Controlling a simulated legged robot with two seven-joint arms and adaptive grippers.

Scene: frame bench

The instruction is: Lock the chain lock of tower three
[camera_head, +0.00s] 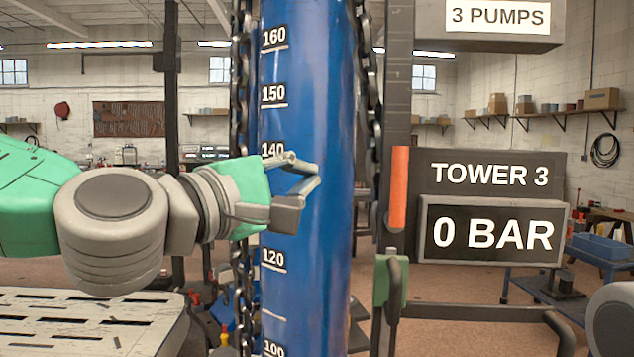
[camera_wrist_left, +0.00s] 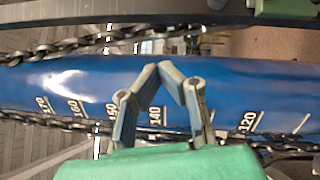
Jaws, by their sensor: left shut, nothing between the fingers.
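The tower three sign (camera_head: 490,174) is at the right in the head view, above a display (camera_head: 492,234) reading 0 BAR. Left of the sign, an upright orange bar (camera_head: 398,188) sits on a dark post. Below it is a green block (camera_head: 390,282) with a dark curved handle (camera_head: 394,300). I cannot tell which part is the chain lock. Dark chains (camera_head: 370,90) run along both sides of the blue cylinder (camera_head: 305,70). My left gripper (camera_head: 304,188) is shut and empty in front of the cylinder, left of the orange bar. Its fingertips meet in the left wrist view (camera_wrist_left: 172,75).
A pale slotted bench (camera_head: 80,318) stands at the lower left. A dark horizontal rail (camera_head: 475,312) runs below the display. A 3 PUMPS sign (camera_head: 498,15) hangs at the upper right. A blue cart (camera_head: 600,250) stands farther back at the right.

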